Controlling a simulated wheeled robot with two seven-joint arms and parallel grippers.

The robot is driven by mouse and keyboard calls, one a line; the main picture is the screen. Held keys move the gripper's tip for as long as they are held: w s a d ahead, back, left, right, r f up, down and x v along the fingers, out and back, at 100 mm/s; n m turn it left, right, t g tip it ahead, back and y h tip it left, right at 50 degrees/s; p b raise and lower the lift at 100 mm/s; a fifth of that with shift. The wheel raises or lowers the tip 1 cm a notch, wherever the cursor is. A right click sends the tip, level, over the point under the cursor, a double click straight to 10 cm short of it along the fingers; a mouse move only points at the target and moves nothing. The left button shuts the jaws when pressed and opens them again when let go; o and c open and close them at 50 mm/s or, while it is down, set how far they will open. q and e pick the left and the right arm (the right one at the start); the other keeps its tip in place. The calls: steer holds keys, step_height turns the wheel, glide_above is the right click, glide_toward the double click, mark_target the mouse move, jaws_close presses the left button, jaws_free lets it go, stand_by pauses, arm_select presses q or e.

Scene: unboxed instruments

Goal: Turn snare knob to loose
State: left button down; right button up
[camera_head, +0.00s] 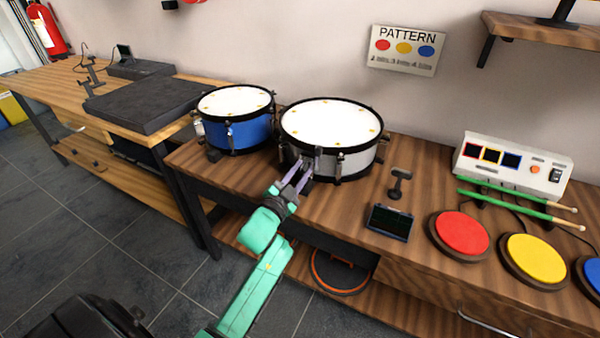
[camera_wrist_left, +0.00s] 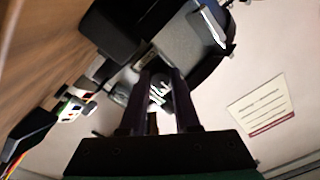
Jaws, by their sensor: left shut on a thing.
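The snare drum with a silver-grey shell and white head (camera_head: 330,124) stands upright on the wooden bench. My left gripper (camera_head: 303,168) reaches its front side from below left, with the fingertips against the shell. In the left wrist view, the grey shell (camera_wrist_left: 187,48) with black hardware is close in front of the fingers. My left gripper (camera_wrist_left: 158,88) is shut on a small part there, the snare knob (camera_wrist_left: 158,90), mostly hidden between the dark fingers. Which way the knob is turned cannot be told. My right gripper is not in view.
A blue drum (camera_head: 236,130) stands close to the left. To the right are a small black stand (camera_head: 399,183), a dark tablet (camera_head: 389,222), green drumsticks (camera_head: 515,203), red (camera_head: 461,233) and yellow (camera_head: 537,258) pads, and a white console (camera_head: 513,165). Bench space before the snare is clear.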

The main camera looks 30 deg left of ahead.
arm_select(q)
steer(key=c, duration=0.6)
jaws_free()
steer(key=shift+c, duration=0.2)
steer(key=shift+s, duration=0.1)
steer(key=s, duration=1.4)
steer(key=shift+s+f, duration=0.15)
steer(key=shift+f, duration=0.3)
steer(key=shift+f, duration=0.1)
